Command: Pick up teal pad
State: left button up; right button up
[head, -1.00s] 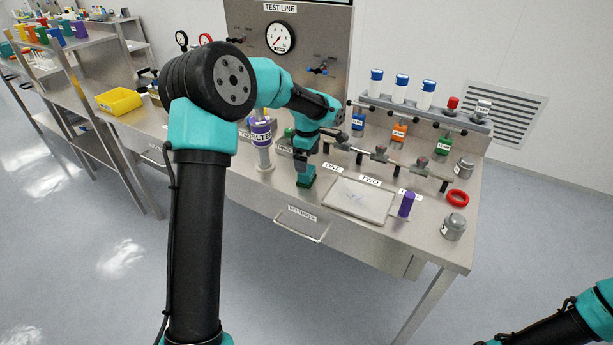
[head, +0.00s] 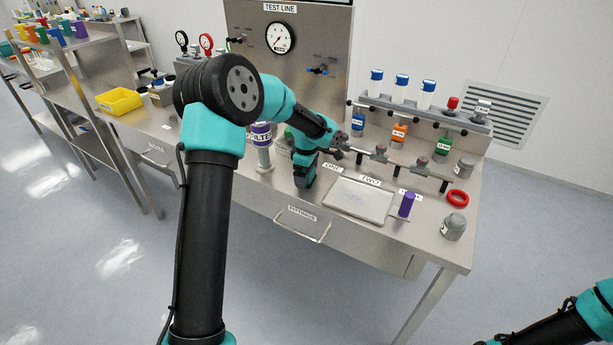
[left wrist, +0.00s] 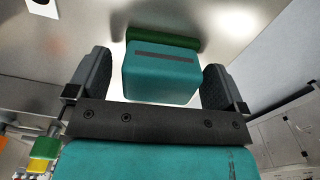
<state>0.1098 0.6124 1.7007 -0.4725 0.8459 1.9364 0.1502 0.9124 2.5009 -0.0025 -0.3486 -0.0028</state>
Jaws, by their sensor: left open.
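The teal pad (left wrist: 160,82) is a block with a dark stripe on its top, seen in the left wrist view. It sits between the two dark fingers of my left gripper (left wrist: 156,66), with a visible gap on each side. A green piece (left wrist: 190,42) lies right behind it. In the head view my left gripper (head: 304,180) is down at the bench top, left of the pale tray, and its fingers hide the pad. My left gripper is open. My right gripper is out of the picture; only part of my right arm shows at lower right.
The pale tray (head: 358,200) lies just right of the left gripper. A purple cylinder (head: 406,205), a red ring (head: 457,198) and a grey weight (head: 453,227) stand farther right. A purple-topped filter (head: 262,150) is on the left. A pipe run (head: 381,153) lies behind the tray.

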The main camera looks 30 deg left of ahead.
pick_arm(q)
jog(key=shift+c, duration=0.5)
jog(key=c, duration=0.9)
